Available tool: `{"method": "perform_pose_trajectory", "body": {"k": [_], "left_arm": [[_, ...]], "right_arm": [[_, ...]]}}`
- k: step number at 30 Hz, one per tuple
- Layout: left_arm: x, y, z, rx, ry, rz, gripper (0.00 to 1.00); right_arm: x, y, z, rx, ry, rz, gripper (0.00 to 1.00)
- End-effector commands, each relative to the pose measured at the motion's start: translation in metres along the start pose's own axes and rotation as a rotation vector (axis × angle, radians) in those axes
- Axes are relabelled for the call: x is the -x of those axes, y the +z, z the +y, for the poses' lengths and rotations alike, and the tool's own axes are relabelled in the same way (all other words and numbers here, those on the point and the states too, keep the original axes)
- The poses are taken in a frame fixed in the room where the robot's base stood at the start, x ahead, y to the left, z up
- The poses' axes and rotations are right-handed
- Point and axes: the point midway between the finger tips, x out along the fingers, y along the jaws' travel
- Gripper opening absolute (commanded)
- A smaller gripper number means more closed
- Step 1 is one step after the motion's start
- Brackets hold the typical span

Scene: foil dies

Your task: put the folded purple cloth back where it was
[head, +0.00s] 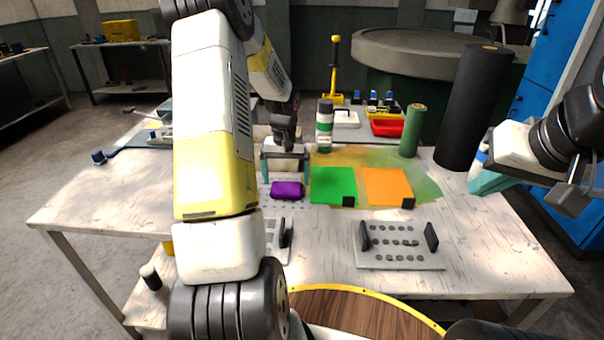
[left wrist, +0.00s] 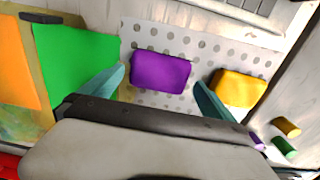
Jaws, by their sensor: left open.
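The folded purple cloth (head: 287,190) lies on a pale perforated plate, left of the green square. In the left wrist view the purple cloth (left wrist: 161,72) lies flat between my two teal fingertips. My left gripper (head: 286,178) is open above the cloth, pointing down, one finger on each side; it also shows in the left wrist view (left wrist: 160,85). I cannot tell whether the fingers touch the cloth. My right gripper (head: 486,181) shows only partly at the right, its teal part beside the black roll; its opening cannot be made out.
A folded yellow cloth (left wrist: 240,88) lies beside the purple one, with small coloured cylinders (left wrist: 285,127) nearby. A green square (head: 333,185) and an orange square (head: 387,186) lie to the right. A black roll (head: 474,105), a green roll (head: 412,130) and a bottle (head: 324,126) stand behind.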

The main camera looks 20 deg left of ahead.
Motion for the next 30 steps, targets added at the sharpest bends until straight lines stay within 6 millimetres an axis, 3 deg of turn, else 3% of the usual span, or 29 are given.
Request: {"method": "perform_pose_trajectory", "body": {"k": [6,17,23,30], "left_arm": [[0.049,-0.001,0.0,0.001,0.0,0.005,1.0],[0.093,0.004,0.003,-0.007,0.002,0.014,1.0],[0.149,0.04,0.022,-0.06,0.019,0.1,1.0],[0.215,0.115,0.045,-0.142,0.07,0.244,1.0]], "right_arm": [[0.0,0.0,0.0,0.0,0.0,0.0,0.0],[0.0,0.0,0.0,0.0,0.0,0.0,0.0],[0.0,0.0,0.0,0.0,0.0,0.0,0.0],[0.0,0.0,0.0,0.0,0.0,0.0,0.0]]}}
